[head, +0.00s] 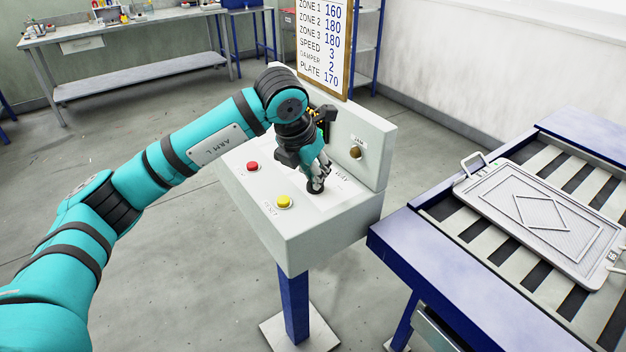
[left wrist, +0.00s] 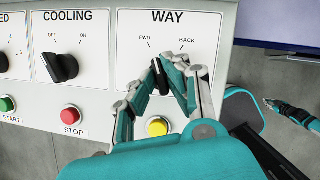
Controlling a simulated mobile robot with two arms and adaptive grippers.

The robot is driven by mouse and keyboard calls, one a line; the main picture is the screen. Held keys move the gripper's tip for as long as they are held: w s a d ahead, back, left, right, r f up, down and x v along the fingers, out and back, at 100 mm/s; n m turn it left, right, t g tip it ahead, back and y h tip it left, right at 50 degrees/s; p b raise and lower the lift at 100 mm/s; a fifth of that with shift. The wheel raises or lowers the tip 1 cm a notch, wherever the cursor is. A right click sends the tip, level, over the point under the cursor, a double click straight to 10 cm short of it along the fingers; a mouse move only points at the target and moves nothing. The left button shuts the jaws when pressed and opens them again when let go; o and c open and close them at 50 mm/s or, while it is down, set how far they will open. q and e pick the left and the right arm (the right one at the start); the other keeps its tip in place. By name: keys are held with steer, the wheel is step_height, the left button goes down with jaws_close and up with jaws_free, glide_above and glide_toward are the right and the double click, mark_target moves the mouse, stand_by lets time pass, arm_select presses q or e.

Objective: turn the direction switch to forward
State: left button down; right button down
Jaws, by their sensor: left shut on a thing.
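The direction switch, a black knob labelled WAY (left wrist: 157,76), is on the light panel in the left wrist view, with FWD marked at its upper left and BACK at its upper right. Its upper end leans slightly left, towards FWD. My left gripper (left wrist: 168,80) is shut on the knob, with a finger on either side hiding part of it. In the head view my left gripper (head: 318,184) reaches down onto the console (head: 310,225). My right gripper (left wrist: 270,104) seems to show small at the right edge of the left wrist view; its fingers are unclear.
A yellow button (left wrist: 158,126) sits just below the switch, close to my fingers. A red STOP button (left wrist: 72,117) and the COOLING knob (left wrist: 61,67) are to the left. A roller table (head: 440,270) with a framed plate (head: 540,215) stands right of the console.

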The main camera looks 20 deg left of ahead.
arm_select(q)
steer(key=shift+s+d+f+n+y+b, duration=0.1)
steer(key=shift+f+n+y+b, duration=0.15)
steer(key=shift+n, duration=0.25)
steer(key=shift+s+f+n+y+b, duration=0.15)
steer(key=shift+n+b, duration=0.15)
steer(key=shift+n, duration=0.2)
steer(key=c, duration=1.4)
jaws_free()
steer(key=shift+w, duration=0.15)
steer(key=shift+r, duration=0.1)
steer(key=shift+w+r, duration=0.1)
